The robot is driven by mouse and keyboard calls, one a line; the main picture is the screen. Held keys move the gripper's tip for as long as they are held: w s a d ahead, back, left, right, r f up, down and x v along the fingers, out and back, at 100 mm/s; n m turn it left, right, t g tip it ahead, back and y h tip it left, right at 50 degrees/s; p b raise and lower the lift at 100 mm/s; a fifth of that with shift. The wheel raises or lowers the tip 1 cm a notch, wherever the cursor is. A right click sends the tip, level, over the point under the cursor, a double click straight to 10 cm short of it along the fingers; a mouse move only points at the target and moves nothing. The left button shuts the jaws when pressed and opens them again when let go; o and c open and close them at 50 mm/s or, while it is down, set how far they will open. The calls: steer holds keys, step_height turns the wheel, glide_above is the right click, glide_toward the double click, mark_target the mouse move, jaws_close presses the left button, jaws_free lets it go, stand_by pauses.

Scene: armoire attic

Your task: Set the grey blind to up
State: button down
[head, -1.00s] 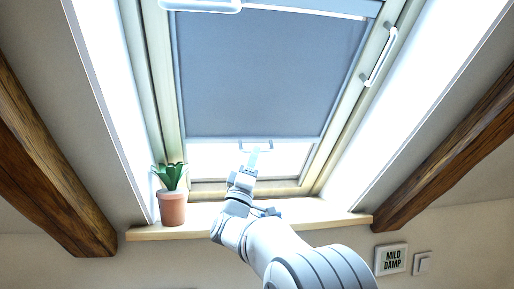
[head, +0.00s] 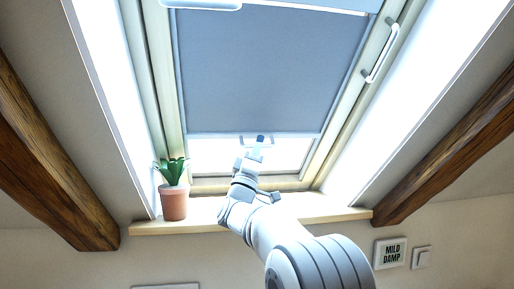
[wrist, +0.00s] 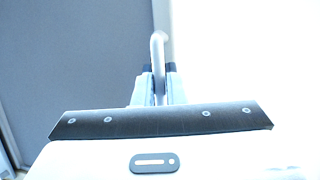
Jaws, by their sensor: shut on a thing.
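The grey blind (head: 265,70) hangs over most of the skylight, its bottom bar a little above the lower window frame. A strip of bright glass shows below it. My gripper (head: 259,141) is at the blind's pale pull handle (head: 277,139), under the middle of the bottom bar. In the wrist view my gripper (wrist: 159,84) is shut on the handle (wrist: 158,48), which stands between the two fingers. The grey blind fills the left of that view (wrist: 75,50). Part of the handle is hidden by the fingers.
A potted plant (head: 174,200) stands at the left end of the wooden sill (head: 330,215). A white handle (head: 382,52) is on the right window frame. Dark beams (head: 45,165) flank the window.

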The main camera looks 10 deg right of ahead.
steer(key=shift+a, duration=0.2)
steer(key=shift+d, duration=0.2)
steer(key=s+r+p, duration=0.3)
steer(key=s+r, duration=2.2)
steer(key=shift+s+r+p, duration=0.25)
steer(key=shift+r+p, duration=0.05)
steer(key=shift+p, duration=0.1)
steer(key=c, duration=1.6)
jaws_free()
steer(key=shift+o, duration=0.5)
steer(key=shift+f, duration=0.1)
